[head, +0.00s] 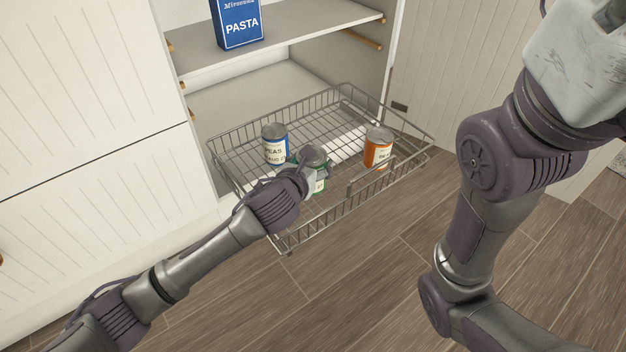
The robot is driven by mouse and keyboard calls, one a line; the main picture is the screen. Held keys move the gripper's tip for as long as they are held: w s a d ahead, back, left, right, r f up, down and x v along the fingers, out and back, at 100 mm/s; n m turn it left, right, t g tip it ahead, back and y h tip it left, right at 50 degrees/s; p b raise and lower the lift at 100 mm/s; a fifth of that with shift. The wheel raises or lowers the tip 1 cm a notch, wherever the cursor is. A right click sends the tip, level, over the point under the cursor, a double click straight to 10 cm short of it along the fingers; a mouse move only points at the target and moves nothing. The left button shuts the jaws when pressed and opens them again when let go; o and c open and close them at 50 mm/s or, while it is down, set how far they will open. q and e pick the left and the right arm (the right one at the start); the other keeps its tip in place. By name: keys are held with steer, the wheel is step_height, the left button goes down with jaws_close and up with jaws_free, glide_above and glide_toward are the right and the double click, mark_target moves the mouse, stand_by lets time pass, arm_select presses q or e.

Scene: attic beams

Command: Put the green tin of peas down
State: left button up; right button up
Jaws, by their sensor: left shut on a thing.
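The green tin of peas (320,186) is in the head view, over the front part of the wire pull-out basket (345,205). My left gripper (314,172) is shut on it, and the gripper covers much of the tin. I cannot tell whether the tin's base touches the basket floor. My right arm fills the right side of the view, but its gripper is not in the frame.
A blue tin (275,145) stands in the basket just behind and left of the green tin. An orange tin (378,148) stands at the basket's right. A blue pasta box (236,22) is on the shelf (310,22) above. The basket's back middle is clear.

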arm_select(q)
step_height(320, 180, down, 4)
steer(key=b, duration=0.2)
steer(key=shift+r+b, duration=0.2)
steer(key=shift+b, duration=0.15)
steer(key=shift+r, duration=0.2)
steer(key=shift+f, duration=0.1)
steer(key=o, duration=1.5)
steer(key=shift+o, duration=0.2)
